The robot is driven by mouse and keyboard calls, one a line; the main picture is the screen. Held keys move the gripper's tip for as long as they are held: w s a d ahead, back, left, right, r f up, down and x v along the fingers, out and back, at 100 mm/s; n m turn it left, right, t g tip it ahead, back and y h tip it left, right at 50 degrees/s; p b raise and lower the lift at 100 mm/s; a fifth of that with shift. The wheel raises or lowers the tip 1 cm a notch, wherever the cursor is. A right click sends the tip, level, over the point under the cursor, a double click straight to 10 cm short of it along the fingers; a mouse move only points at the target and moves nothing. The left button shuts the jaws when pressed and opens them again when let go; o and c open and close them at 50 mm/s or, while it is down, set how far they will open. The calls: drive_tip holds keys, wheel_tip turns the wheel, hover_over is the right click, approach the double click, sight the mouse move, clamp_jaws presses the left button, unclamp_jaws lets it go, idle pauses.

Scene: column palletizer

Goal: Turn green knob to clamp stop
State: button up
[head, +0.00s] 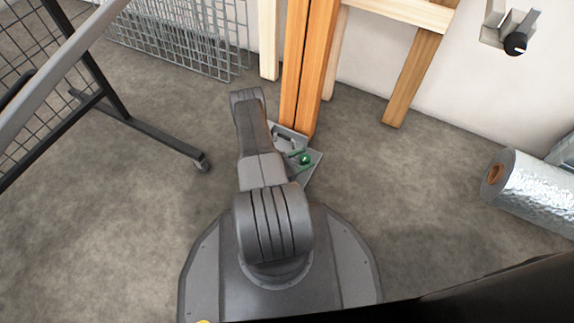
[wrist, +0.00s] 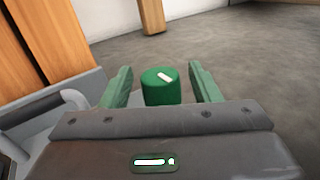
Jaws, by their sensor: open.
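The green knob (wrist: 160,88) is a short round cylinder with a white mark on its top. In the wrist view it stands between the two green fingers of my gripper (wrist: 158,86), with a visible gap on each side. My gripper is open around or just behind it; the exact depth is hard to tell. In the head view the green knob (head: 305,159) sits on a grey metal plate (head: 312,170) at the foot of the wooden posts. My arm partly hides the plate there, and the fingers are hard to make out.
Wooden posts (head: 302,70) rise just behind the plate. A grey handle (wrist: 45,108) stands left of the knob. A black-framed mesh cart (head: 140,125) is at the left, wire panels (head: 180,35) behind. A foil roll (head: 535,185) lies at the right. The floor between is clear.

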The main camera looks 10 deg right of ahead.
drive_tip(key=v, duration=1.3)
drive_tip(key=shift+p, duration=0.35)
drive_tip(key=shift+d, duration=0.15)
drive_tip(key=shift+b+x, duration=0.6)
drive_tip(key=shift+x, duration=6.2)
